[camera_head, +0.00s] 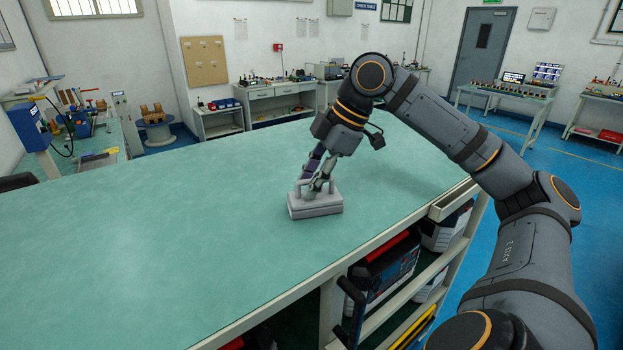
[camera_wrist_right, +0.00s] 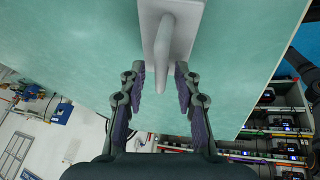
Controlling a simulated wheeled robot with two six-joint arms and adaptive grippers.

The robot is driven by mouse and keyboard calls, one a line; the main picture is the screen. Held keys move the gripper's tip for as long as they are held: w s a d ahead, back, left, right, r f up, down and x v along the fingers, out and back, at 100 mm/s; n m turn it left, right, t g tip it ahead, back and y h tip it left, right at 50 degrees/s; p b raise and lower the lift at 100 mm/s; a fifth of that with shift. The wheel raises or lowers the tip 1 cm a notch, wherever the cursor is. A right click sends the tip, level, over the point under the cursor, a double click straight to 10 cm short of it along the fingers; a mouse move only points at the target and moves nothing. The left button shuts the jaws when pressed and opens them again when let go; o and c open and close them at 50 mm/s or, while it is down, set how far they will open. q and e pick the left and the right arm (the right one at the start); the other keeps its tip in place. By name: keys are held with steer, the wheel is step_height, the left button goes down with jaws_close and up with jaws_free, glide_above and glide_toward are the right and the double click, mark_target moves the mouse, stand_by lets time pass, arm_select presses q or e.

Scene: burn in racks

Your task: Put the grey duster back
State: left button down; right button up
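The grey duster (camera_head: 315,207) is a pale grey block with a raised bar handle. It sits on the green bench top (camera_head: 180,225), near the bench's right edge. My right gripper (camera_head: 316,182) reaches down to the handle from above. In the right wrist view the duster (camera_wrist_right: 150,25) is at the top centre. There the fingers of my right gripper (camera_wrist_right: 160,78) stand apart on either side of the handle, with a visible gap on each side. My left gripper is not in view.
The bench top around the duster is clear. Below the bench's right edge are shelves with dark cases (camera_head: 385,270). A side bench (camera_head: 75,140) with tools and a cable spool (camera_head: 155,125) stand at the far left.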

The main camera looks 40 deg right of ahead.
steer(key=shift+r, duration=0.1)
steer(key=shift+r+p, duration=0.3)
steer(key=shift+r, duration=0.1)
steer(key=p+v, duration=0.4)
steer(key=v, duration=0.7)
steer(key=shift+s+r, duration=0.15)
steer(key=shift+s, duration=0.05)
